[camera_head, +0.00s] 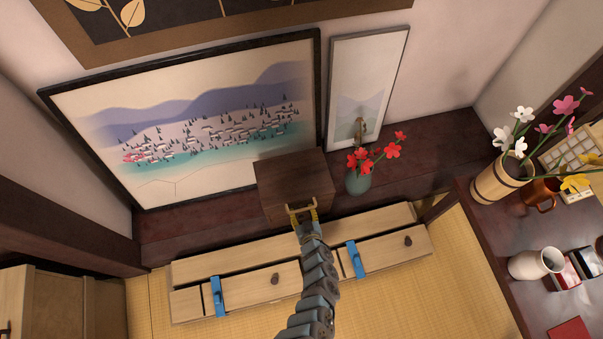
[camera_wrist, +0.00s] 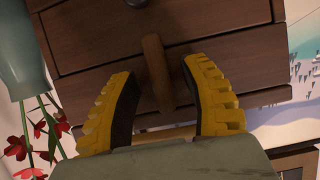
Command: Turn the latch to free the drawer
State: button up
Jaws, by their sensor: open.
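The small dark-brown wooden chest (camera_head: 293,180) stands on the dark ledge against the wall. In the wrist view its drawer fronts (camera_wrist: 215,22) fill the top, with a dark round knob (camera_wrist: 137,3) at the upper edge. A lighter brown wooden latch bar (camera_wrist: 157,62) lies lengthwise across the seam between the drawer front and the panel below it. My gripper (camera_wrist: 158,80), with yellow ribbed fingers, is open, one finger on each side of the latch, with visible gaps. In the head view my gripper (camera_head: 302,212) is at the chest's front; the latch is hidden there.
A teal vase (camera_head: 357,182) with red flowers stands close beside the chest; it also shows in the wrist view (camera_wrist: 22,50). Framed pictures (camera_head: 200,120) lean behind. A dark table (camera_head: 500,255) with cups is at right.

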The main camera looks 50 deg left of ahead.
jog(key=shift+c, duration=0.2)
jog(key=shift+d, duration=0.1)
grip_shut()
